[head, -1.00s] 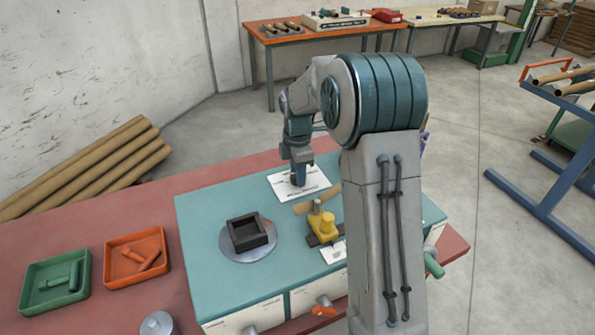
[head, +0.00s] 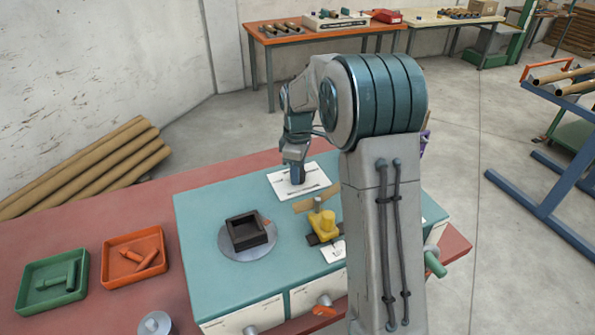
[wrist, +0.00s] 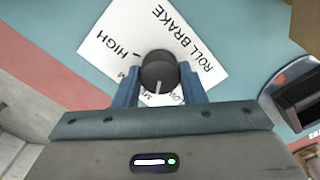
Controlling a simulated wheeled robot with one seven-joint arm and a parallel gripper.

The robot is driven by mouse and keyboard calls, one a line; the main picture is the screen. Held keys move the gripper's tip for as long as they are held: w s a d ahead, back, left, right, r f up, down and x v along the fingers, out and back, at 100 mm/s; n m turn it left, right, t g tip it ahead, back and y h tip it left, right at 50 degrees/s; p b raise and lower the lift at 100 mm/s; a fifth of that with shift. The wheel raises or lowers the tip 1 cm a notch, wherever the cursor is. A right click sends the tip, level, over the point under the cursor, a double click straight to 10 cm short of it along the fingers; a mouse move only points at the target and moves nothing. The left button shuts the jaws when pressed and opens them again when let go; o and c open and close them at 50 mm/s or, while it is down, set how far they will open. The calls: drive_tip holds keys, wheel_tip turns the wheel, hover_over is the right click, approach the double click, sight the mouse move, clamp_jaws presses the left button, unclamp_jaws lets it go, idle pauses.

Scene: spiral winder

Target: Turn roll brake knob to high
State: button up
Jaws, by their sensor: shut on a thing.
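The roll brake knob (wrist: 158,70) is a dark round knob with a pale pointer line, in the wrist view. It stands on a white label plate (wrist: 142,30) printed ROLL BRAKE, HIGH and other words partly hidden. The pointer line faces toward my gripper's palm, away from the word HIGH. My gripper (wrist: 160,88) is shut on the knob, with one blue finger on each side. In the head view my gripper (head: 297,174) reaches down to the white plate (head: 314,183); the knob is mostly hidden there.
A dark square box (head: 246,232) on a round metal plate and a yellow part (head: 323,224) stand nearer on the teal machine top (head: 205,265). Green (head: 25,300) and orange (head: 112,281) trays lie left on the red table. Cardboard tubes (head: 95,165) lie behind them.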

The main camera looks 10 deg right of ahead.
drive_tip(key=m, duration=0.5)
drive_tip(key=shift+m+b, duration=0.3)
drive_tip(key=shift+b, duration=0.05)
drive_tip(key=m, duration=1)
drive_tip(key=shift+m, duration=2.7)
drive_tip(key=o, duration=1)
